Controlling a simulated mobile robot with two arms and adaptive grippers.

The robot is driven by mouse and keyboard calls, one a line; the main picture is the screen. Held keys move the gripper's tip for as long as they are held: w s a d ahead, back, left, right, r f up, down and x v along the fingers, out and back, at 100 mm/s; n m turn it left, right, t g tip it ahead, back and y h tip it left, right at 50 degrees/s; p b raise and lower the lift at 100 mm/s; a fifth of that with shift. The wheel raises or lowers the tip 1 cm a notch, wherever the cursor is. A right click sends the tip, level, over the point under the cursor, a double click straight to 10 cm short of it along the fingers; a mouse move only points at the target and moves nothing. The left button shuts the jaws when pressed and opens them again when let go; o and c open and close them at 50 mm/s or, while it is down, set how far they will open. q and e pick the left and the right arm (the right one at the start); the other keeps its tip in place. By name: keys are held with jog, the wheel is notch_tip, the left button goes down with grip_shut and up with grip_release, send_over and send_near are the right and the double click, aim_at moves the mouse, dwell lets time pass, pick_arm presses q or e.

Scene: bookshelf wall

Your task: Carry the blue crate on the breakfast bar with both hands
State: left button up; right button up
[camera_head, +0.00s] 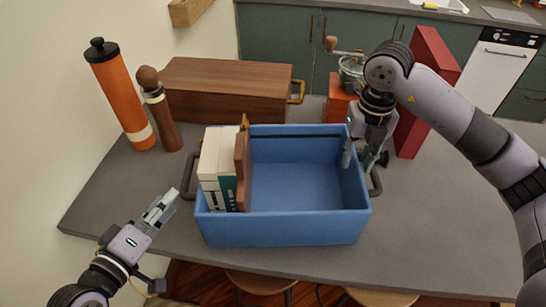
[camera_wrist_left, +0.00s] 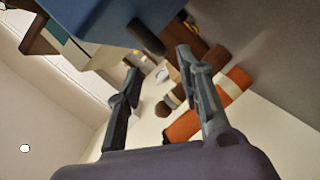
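The blue crate (camera_head: 285,228) stands on the grey breakfast bar (camera_head: 440,215), with a dark handle on each side. White and teal books (camera_head: 217,165) and a brown board-like object (camera_head: 243,170) stand in its left part. My left gripper (camera_head: 168,200) is empty, just left of the crate's left handle (camera_head: 188,180). In the left wrist view its fingers (camera_wrist_left: 165,85) are apart, with the handle (camera_wrist_left: 146,37) ahead of them. My right gripper (camera_head: 365,160) points down at the crate's right wall, one finger inside and one outside, spread apart. The right handle (camera_head: 375,181) is just below the outer finger.
An orange mill (camera_head: 120,95) and a brown mill (camera_head: 160,110) stand at the left. A wooden box (camera_head: 225,88) is behind the crate. A red upright panel (camera_head: 425,90) and a grinder-like device (camera_head: 350,70) stand behind my right gripper. Stools (camera_head: 260,283) are below the front edge.

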notch_tip(320, 180, up, 4)
jog(key=shift+r, duration=0.1)
dwell(0.5)
